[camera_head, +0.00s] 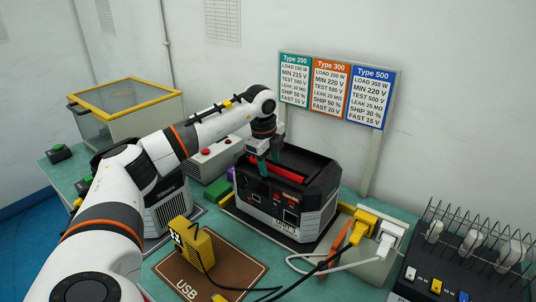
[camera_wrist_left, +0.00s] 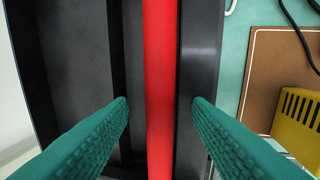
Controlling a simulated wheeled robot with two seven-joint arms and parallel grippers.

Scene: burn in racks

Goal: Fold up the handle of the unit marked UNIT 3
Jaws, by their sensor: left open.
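A black boxy unit (camera_head: 290,200) stands on the bench in the middle of the head view. Its front label begins with UNIT, but the number is too small to read surely. Its red handle (camera_head: 292,174) lies low along the top, partly hidden by my gripper. My left gripper (camera_head: 264,166) points down at the unit's top. In the left wrist view the red handle (camera_wrist_left: 160,60) runs between my two open green fingers (camera_wrist_left: 160,103), with a gap on each side. My right gripper is not in view.
Another grey unit (camera_head: 170,212) stands behind my left arm. A yellow meter (camera_head: 192,243) sits on a brown USB mat (camera_head: 235,270) in front. Yellow and white plugs (camera_head: 385,236) with cables and a wire rack (camera_head: 470,250) are at right. Type signs (camera_head: 330,90) stand behind.

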